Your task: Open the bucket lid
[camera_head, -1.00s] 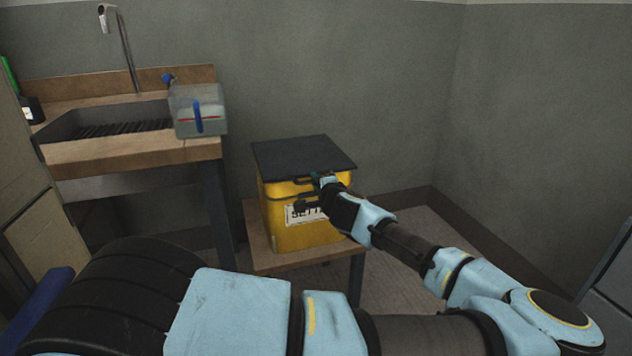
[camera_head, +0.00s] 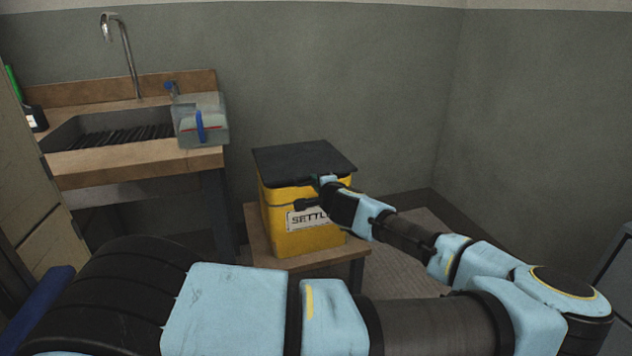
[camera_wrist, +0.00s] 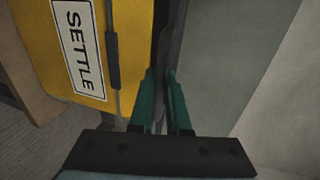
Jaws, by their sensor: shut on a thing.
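The yellow bucket (camera_head: 280,205) with a white "SETTLE" label (camera_head: 305,219) stands on a small wooden table. Its dark square lid (camera_head: 300,157) lies across the top, and I see no clear gap beneath it. My gripper (camera_head: 325,182) is at the lid's front edge, right of its middle. In the wrist view, the green fingers of my gripper (camera_wrist: 161,78) are shut around the dark lid edge, though the contact is partly hidden. The bucket's black handle grip (camera_wrist: 112,62) shows beside the fingers on the bucket's front.
The small table (camera_head: 262,245) has little bare top around the bucket. A wooden sink counter (camera_head: 140,162) stands to the left, with a clear container (camera_head: 203,125) on its corner. The grey wall (camera_head: 390,100) is close behind the bucket. Floor is bare to the right.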

